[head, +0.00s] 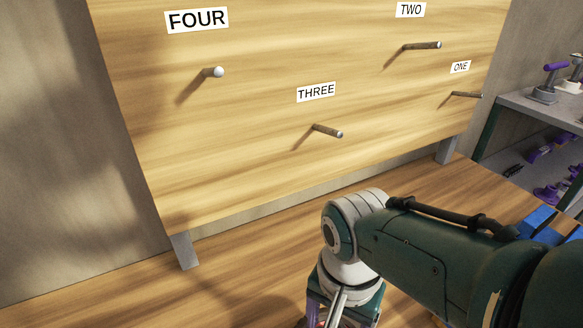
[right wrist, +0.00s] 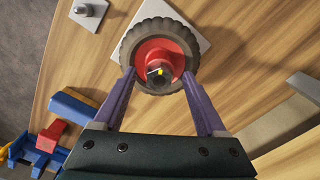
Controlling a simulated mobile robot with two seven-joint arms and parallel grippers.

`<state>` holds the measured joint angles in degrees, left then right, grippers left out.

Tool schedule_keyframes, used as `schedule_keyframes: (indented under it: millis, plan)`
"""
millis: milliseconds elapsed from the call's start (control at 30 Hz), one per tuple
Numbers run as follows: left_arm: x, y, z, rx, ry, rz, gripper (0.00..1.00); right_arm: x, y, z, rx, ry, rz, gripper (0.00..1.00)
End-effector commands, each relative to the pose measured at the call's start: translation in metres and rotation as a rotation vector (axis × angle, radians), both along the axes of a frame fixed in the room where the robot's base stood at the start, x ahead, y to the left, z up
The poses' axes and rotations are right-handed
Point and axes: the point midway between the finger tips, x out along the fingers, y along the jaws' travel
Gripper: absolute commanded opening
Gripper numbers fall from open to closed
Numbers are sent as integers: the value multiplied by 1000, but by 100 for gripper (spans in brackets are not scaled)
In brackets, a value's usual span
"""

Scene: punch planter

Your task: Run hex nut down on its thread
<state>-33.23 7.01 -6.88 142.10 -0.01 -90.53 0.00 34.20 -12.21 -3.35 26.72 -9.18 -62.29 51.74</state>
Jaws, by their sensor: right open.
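In the right wrist view a wheel with a dark tyre (right wrist: 133,42) and a red hub (right wrist: 150,50) lies on a pale square plate (right wrist: 190,18). A small dark piece with a yellow mark (right wrist: 158,77) sits at the hub's centre. It looks like the hex nut on its thread, but its faces and depth are unclear. My right gripper (right wrist: 158,75) is open, its purple fingers apart on either side of the hub centre. In the head view my right arm comes from the right and its gripper is mostly cut off below. My left gripper is not in view.
A grey plate with a short stud (right wrist: 84,9) lies at the wrist view's upper left, and blue and red parts (right wrist: 55,135) at lower left. In the head view a wooden board (head: 260,130) with labelled pegs stands behind; a shelf (head: 540,108) is at right.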

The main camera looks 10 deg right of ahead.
Motion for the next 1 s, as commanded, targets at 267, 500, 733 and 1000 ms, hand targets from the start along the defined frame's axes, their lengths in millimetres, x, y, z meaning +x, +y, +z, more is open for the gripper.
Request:
schedule_keyframes:
  millis: [267,500,733,1000]
  plan:
    - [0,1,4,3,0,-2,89,0,0,4,0,0,1,74]
    - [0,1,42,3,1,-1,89,0,0,47,1,-1,-1,74]
    - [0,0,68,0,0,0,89,0,0,87,1,-1,0,74]
    - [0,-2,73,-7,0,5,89,0,0,100,0,1,0,74]
